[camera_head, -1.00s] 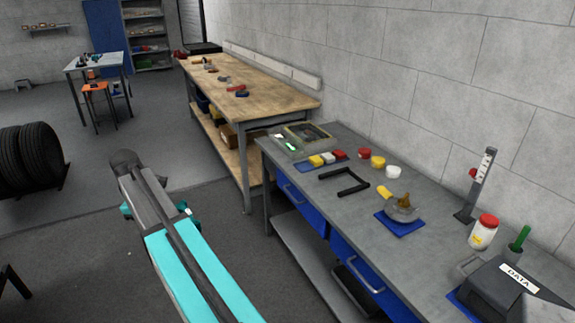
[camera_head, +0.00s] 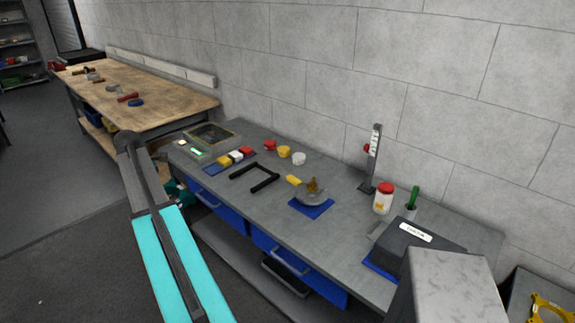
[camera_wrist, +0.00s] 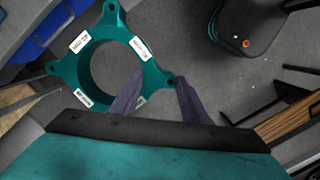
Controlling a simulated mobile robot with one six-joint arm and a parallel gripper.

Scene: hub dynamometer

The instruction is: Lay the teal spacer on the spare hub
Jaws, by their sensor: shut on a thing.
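The teal spacer (camera_wrist: 67,66) is a flanged ring with lugs and small white labels, seen in the wrist view. My gripper (camera_wrist: 160,77) is shut on its rim near the right lug, one finger at the ring's opening and the other outside. In the head view my arm hides most of the gripper; a bit of teal shows behind the arm. A grey round part (camera_head: 310,198) with a brown-gold piece on top sits on a blue mat (camera_head: 322,210) on the grey bench. It may be the spare hub; I cannot tell surely. My gripper is well left of it.
The grey bench (camera_head: 345,240) also bears a black U-shaped bracket (camera_head: 262,185), a yellow block (camera_head: 293,180), small cups, a red-lidded jar (camera_head: 383,200), an upright gauge (camera_head: 373,160) and a dark DATA box (camera_head: 415,245). A yellow part (camera_head: 548,308) shows at far right.

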